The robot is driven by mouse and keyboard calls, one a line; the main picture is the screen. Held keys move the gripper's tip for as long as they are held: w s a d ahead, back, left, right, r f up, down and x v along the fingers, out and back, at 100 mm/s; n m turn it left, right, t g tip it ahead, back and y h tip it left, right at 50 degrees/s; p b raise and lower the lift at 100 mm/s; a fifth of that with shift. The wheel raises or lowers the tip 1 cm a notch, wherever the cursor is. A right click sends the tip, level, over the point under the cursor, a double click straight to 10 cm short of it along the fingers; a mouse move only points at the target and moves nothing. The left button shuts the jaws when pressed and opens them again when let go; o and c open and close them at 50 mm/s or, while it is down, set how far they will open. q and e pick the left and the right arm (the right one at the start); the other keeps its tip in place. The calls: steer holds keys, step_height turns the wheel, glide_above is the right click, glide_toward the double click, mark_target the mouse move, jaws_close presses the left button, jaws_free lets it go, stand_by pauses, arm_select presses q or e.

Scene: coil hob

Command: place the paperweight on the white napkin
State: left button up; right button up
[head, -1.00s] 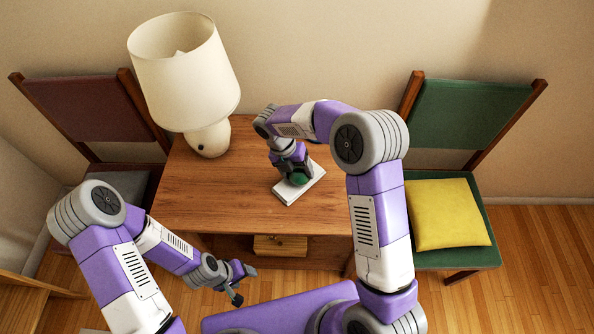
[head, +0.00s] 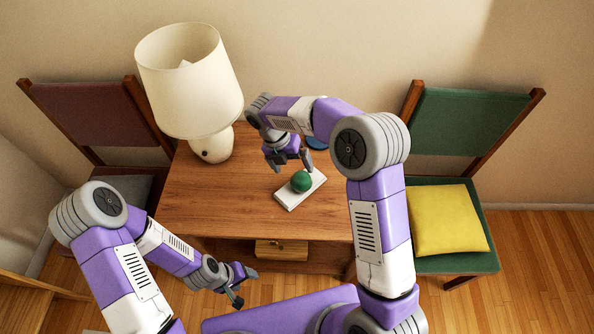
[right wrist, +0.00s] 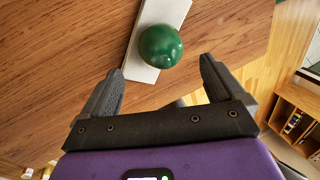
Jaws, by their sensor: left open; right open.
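The paperweight is a green ball (head: 301,181) resting on the white napkin (head: 288,199), a flat white rectangle on the wooden table. In the right wrist view the green paperweight (right wrist: 160,46) sits on the white napkin (right wrist: 171,12), ahead of the open fingers and apart from them. My right gripper (head: 290,164) is open and empty, just behind and above the paperweight; it also shows in the right wrist view (right wrist: 160,85). My left gripper (head: 243,284) is open and empty in front of the table's near edge, low and to the left.
A cream lamp (head: 190,80) stands at the table's back left. A blue round thing (head: 317,143) lies behind my right arm, partly hidden. The wooden table (head: 220,200) is clear at its left and front. Chairs stand either side; the right one holds a yellow cushion (head: 446,218).

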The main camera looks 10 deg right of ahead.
steer(key=p+v, duration=0.1)
steer(key=v, duration=0.4)
steer(key=shift+a+r, duration=0.1)
steer(key=shift+r, duration=0.15)
